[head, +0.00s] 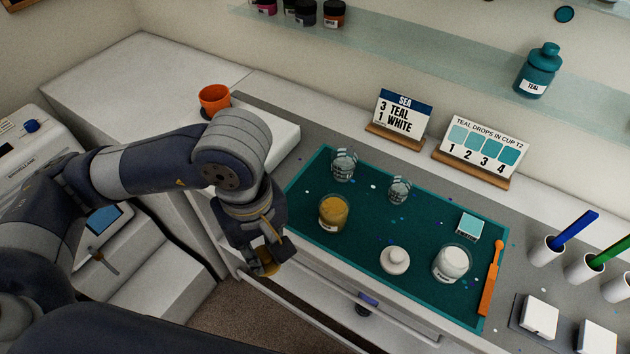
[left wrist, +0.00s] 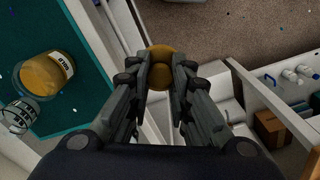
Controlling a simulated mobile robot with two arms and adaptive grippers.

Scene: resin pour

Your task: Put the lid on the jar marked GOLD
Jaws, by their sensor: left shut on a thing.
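The jar marked GOLD (head: 333,212) stands uncovered on the left part of the teal mat (head: 365,221), with gold contents. Its label reads GOLD in the left wrist view (left wrist: 50,82). My left gripper (head: 269,258) is shut on the gold lid (head: 267,268), left of the jar and nearer to me, apart from it, over the counter's front edge and open drawer. In the left wrist view the round lid (left wrist: 160,78) sits between the fingertips, partly hidden by them. My right gripper is not in view.
On the mat are two clear cups (head: 343,165) (head: 399,190), a white lid (head: 394,261), a jar of white (head: 451,264), a teal block (head: 469,224) and an orange stirrer (head: 492,278). Two signs stand behind. An orange cup (head: 214,98) stands beyond my left arm.

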